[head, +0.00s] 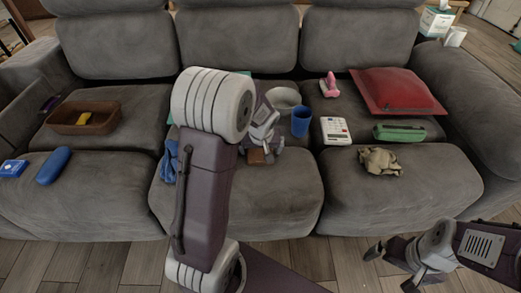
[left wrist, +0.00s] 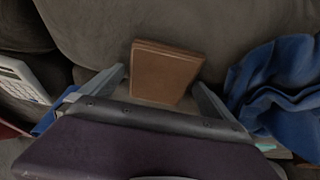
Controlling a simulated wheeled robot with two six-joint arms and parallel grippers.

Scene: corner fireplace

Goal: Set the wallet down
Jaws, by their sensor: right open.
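The brown wallet (head: 256,156) is low over the front of the middle seat cushion. In the left wrist view the wallet (left wrist: 165,72) lies between the two fingers of my left gripper (left wrist: 160,80), with a fingertip at each side. I cannot tell whether the wallet touches the cushion. My left arm hides part of the middle seat. My right gripper (head: 390,267) is open and empty, in front of the sofa at the lower right.
A blue cloth (head: 169,163) lies left of the wallet. A blue cup (head: 300,121), a grey bowl (head: 284,97) and a white calculator (head: 336,131) are behind and to the right. A crumpled beige cloth (head: 380,161) lies on the right seat. The front middle cushion (head: 282,200) is clear.

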